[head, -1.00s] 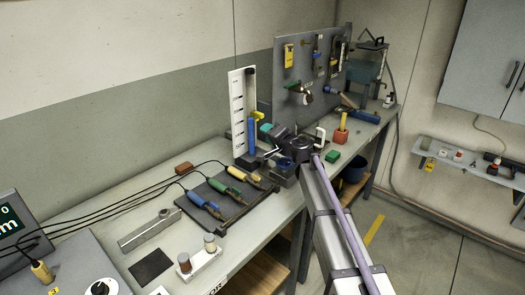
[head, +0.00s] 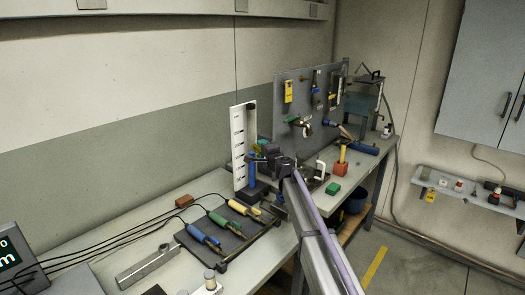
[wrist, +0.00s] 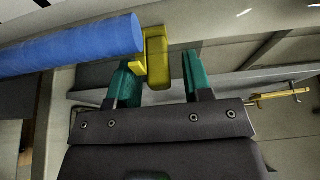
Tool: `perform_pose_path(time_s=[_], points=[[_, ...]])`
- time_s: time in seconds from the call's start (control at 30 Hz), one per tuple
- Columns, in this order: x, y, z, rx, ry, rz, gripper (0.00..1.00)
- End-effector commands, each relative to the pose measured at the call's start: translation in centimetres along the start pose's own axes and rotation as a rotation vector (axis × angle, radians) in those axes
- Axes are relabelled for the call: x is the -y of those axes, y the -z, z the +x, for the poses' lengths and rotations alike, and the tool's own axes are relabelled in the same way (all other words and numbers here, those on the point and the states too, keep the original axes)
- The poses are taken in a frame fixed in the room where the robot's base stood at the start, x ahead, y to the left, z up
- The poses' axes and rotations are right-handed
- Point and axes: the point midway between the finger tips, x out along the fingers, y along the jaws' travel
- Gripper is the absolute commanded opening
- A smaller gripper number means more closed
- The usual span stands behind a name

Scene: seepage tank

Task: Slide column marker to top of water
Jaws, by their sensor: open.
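The white scale board (head: 238,150) with dark marks stands upright on the bench in the head view. The blue water column (head: 252,172) is at its right side, and it fills the upper left of the wrist view (wrist: 70,47). The yellow column marker (wrist: 157,58) sits by the end of the blue column in the wrist view. My gripper (wrist: 159,72) is open, with teal fingers on either side of the marker. The marker is closer to the left finger; I cannot tell whether they touch. In the head view my gripper (head: 259,152) is beside the board and partly hides the column.
A rack with blue, green and yellow-handled probes (head: 222,232) and their cables lies in front of the board. A grey pegboard with tools (head: 285,125) stands behind. A green block (head: 333,188) and a red holder (head: 341,168) are to the right.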

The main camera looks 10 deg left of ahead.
Motion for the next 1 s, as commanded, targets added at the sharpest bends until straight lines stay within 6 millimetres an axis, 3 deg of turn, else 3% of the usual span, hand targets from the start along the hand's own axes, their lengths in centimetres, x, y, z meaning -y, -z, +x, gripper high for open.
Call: perform_pose_path(time_s=[0.17,0.67,1.0], points=[[0.00,-0.02,-0.03,0.000,0.000,0.000,0.46],[0.00,-0.01,-0.06,0.000,0.000,0.000,0.00],[0.59,0.00,-0.07,0.000,0.000,0.000,0.00]])
